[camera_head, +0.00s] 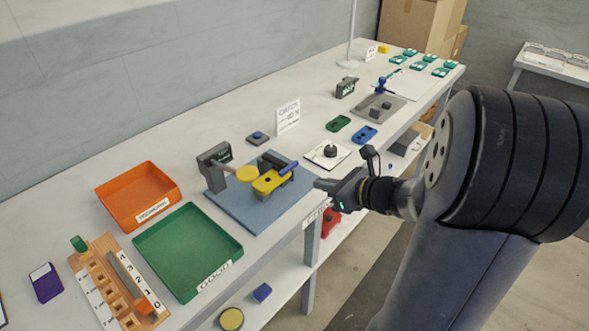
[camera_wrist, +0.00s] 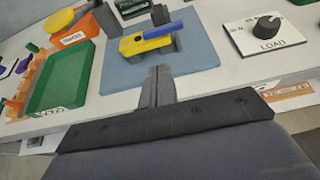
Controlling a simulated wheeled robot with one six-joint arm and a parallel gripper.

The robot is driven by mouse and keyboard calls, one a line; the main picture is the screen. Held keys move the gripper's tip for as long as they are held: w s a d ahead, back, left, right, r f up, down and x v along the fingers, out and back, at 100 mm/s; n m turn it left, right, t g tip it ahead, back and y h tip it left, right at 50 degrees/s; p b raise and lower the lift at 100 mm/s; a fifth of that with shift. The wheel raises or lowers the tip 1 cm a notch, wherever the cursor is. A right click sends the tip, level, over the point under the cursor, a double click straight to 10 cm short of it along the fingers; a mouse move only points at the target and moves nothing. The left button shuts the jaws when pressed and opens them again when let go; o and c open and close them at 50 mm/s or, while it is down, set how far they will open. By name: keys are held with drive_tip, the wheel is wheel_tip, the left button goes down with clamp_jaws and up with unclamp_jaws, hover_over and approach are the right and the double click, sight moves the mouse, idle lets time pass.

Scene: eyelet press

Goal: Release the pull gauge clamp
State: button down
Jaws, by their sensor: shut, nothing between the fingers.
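The pull gauge (camera_head: 213,170) is a grey block with a dark display, standing on a blue mat (camera_head: 250,216). Beside it on the mat is the clamp, with a dark body (camera_head: 272,161), a blue handle (camera_head: 289,168) and a yellow piece (camera_head: 268,185) at it. A yellow disc (camera_head: 246,174) sits between gauge and clamp. In the wrist view the blue handle (camera_wrist: 163,30) lies along the top of the yellow piece (camera_wrist: 145,43). My gripper (camera_head: 321,186) is shut and empty, to the right of the clamp and apart from it; its fingertips (camera_wrist: 162,72) point toward the clamp.
An orange tray (camera_head: 117,205) and a green tray (camera_head: 157,259) stand left of the mat. A load dial (camera_head: 330,152) on a white plate is right of the clamp. A caution sign (camera_head: 288,116) stands behind. The bench's front edge runs below my gripper.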

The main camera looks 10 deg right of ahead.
sight(286, 176)
idle(0.3)
drive_tip(key=x, duration=1)
drive_tip(key=shift+r, duration=0.15)
drive_tip(key=shift+r+p, duration=0.3)
drive_tip(key=shift+p, duration=0.45)
